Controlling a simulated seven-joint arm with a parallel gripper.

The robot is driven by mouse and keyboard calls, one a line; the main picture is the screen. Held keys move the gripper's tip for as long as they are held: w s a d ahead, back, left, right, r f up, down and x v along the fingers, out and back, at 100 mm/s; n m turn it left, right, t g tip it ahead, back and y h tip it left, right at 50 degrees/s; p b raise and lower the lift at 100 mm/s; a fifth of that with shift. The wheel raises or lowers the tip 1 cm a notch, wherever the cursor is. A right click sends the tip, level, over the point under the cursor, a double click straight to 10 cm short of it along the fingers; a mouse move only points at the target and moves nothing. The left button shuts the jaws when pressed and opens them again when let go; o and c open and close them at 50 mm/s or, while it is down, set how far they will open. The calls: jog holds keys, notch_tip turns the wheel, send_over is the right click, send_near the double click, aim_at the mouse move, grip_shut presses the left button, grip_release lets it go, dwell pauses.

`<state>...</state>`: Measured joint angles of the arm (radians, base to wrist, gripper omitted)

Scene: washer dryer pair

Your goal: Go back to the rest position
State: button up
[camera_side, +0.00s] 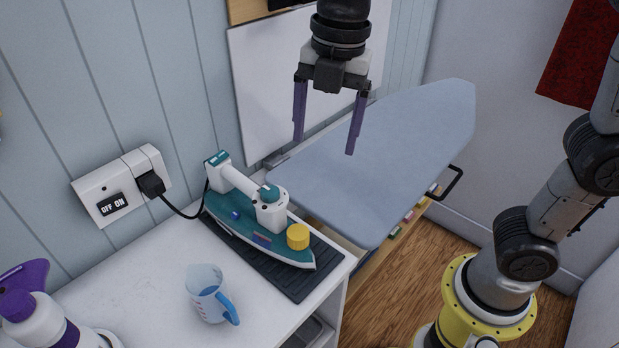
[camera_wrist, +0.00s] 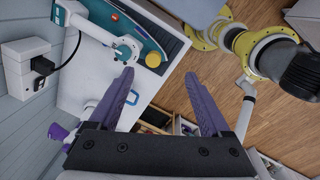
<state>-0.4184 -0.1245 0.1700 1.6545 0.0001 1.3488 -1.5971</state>
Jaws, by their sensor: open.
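My gripper (camera_side: 325,128) hangs in the air with its two purple fingers spread apart and pointing down. In the side view it appears in front of the ironing board (camera_side: 425,125), with nothing between its fingers. In the wrist view the fingers (camera_wrist: 165,85) are also apart and empty. A teal and white iron (camera_side: 262,218) rests on a dark mat (camera_side: 318,275) on the white counter, apart from the gripper. The iron also shows at the top of the wrist view (camera_wrist: 105,30).
A measuring cup (camera_side: 208,293) with a blue handle stands on the counter (camera_side: 140,285). A white and purple bottle (camera_side: 35,320) is at the lower left. A plug sits in a wall socket (camera_side: 125,187), its black cord running to the iron. Wooden floor (camera_side: 400,285) is clear below the board.

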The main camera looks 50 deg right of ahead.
jog(key=s+d+m+t, duration=0.2)
jog(key=s+d+m, duration=0.5)
jog(key=d, duration=0.3)
jog(key=s+d+f+m+t, duration=0.2)
jog(key=s+f+m, duration=0.4)
jog(key=m, duration=1)
jog(key=shift+s+d+f+t, duration=0.2)
jog(key=shift+d+f+t, duration=0.15)
jog(key=shift+d, duration=0.3)
